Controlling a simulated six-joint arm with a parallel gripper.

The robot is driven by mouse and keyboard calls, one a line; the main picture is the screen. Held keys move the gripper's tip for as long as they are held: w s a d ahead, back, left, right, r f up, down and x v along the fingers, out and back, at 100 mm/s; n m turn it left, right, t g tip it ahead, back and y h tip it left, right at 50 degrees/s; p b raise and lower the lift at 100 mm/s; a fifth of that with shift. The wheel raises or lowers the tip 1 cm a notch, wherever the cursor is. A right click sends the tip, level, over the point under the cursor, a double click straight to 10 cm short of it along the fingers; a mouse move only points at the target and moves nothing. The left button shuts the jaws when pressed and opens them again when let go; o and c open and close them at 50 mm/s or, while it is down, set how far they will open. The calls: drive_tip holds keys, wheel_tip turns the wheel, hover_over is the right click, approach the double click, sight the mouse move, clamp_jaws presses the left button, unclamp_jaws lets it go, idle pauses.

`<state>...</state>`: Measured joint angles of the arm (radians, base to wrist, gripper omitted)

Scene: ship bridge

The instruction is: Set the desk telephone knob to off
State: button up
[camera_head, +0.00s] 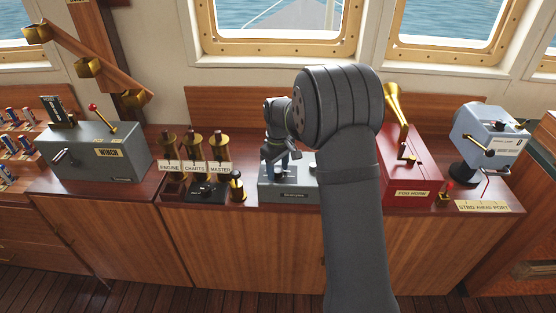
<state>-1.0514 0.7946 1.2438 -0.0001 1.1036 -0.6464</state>
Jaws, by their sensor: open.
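A low grey box (300,193) with a dark label on its front stands on the wooden console, right of centre-left. Its label is too small to read, and I take it to be the desk telephone. My gripper (284,163) points down over the left part of the box's top. It is open, and the fingers are small and partly hidden against the box. I cannot tell whether they touch or surround a knob there. The knob's setting is not readable.
Left of the box stand a small brass-and-black post (237,187) and brass fittings labelled ENGINE, CHARTS and MASTER (195,167). A grey WINCH box (98,151) is farther left. The red FOG HORN (408,177) and a pale lamp unit (487,132) stand right. My arm covers the middle.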

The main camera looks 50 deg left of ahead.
sight(278, 170)
wheel_tip(278, 170, up, 17)
drive_tip(key=shift+r, duration=0.15)
idle(0.8)
wheel_tip(278, 170, down, 18)
drive_tip(key=shift+r, duration=0.25)
idle(0.5)
